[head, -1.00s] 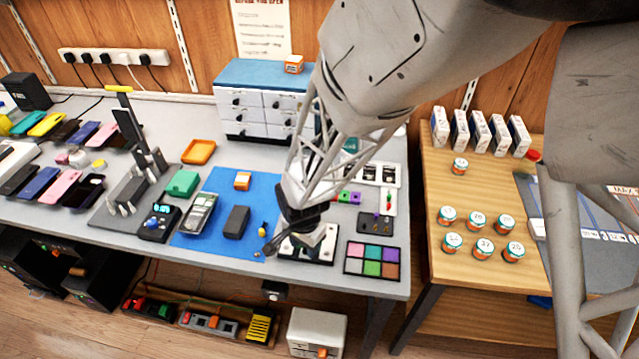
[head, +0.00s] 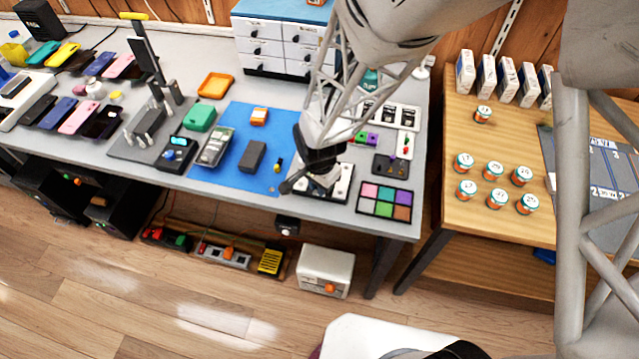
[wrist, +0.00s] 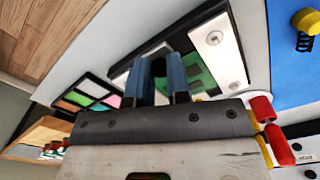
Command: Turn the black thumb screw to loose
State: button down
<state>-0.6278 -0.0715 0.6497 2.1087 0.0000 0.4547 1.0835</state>
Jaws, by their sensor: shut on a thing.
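In the wrist view the black thumb screw (wrist: 158,67) shows as a dark round knob between the two blue fingers of my gripper (wrist: 160,77). My gripper is shut on it. The screw is at a fixture with a black-edged white plate (wrist: 215,40) and a green board (wrist: 198,72). In the head view my gripper (head: 318,172) is over this fixture (head: 338,192) near the front edge of the grey table. My wrist hides the screw there, and its thread and how far it is turned cannot be seen.
A colour-patch card (head: 384,201) lies right of the fixture. The blue mat (head: 232,180) to the left holds a dark block (head: 252,156) and a small yellow-and-black item (head: 278,164). A black tray (head: 391,165) lies behind the card. A wooden table (head: 450,180) stands to the right.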

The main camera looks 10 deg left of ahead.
jog(key=shift+n, duration=0.4)
jog(key=n, duration=0.9)
jog(key=shift+n, duration=0.4)
jog(key=n, duration=1)
jog(key=c, duration=1.1)
grip_release()
